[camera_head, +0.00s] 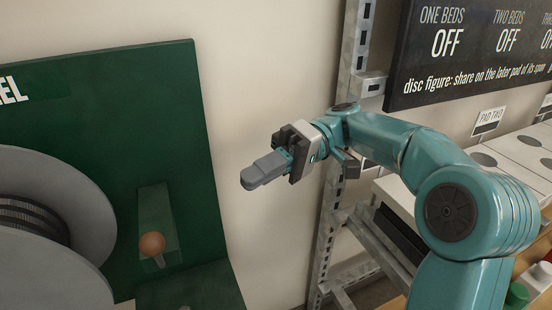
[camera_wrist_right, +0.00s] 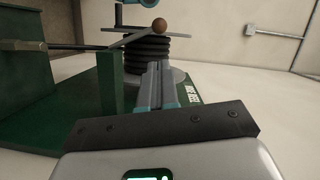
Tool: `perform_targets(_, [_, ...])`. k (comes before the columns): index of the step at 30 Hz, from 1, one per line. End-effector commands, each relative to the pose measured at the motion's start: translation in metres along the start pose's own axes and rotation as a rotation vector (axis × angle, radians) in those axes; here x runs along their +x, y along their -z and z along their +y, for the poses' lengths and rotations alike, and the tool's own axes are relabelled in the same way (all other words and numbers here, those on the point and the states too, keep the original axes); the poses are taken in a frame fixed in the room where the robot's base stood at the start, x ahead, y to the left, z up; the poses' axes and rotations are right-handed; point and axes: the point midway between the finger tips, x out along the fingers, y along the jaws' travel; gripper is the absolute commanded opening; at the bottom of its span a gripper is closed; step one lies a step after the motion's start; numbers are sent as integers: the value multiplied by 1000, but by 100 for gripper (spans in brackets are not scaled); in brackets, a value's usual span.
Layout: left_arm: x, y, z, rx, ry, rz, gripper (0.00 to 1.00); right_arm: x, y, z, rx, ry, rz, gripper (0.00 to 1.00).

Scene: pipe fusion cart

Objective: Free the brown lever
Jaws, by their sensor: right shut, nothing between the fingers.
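The lever's round brown knob (camera_head: 152,244) shows in the head view, in front of a green upright bracket (camera_head: 157,208) beside the large grey reel (camera_head: 85,200). In the right wrist view the brown knob (camera_wrist_right: 159,25) is at the end of a grey bar, above the dark coiled reel (camera_wrist_right: 147,52). My right gripper (camera_head: 250,180) is shut and empty, up and to the right of the knob, apart from it. Its closed fingers (camera_wrist_right: 154,84) point towards the reel in the wrist view. My left gripper is in neither view.
A green panel (camera_head: 165,90) stands behind the reel. A metal rack post (camera_head: 335,200) is right of my gripper, with a dark sign (camera_head: 470,50) and a white-topped unit (camera_head: 515,160) beyond. Bare wall lies between panel and post.

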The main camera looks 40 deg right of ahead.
Motion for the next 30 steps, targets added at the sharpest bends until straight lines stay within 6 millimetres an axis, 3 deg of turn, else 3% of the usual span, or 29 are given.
perform_targets(3, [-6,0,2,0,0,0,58,-20,1,-2,1,0,2,0])
perform_targets(9, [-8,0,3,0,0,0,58,-35,0,0,0,0,1,0])
perform_targets(30, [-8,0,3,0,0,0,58,-35,0,0,-1,0,0,0])
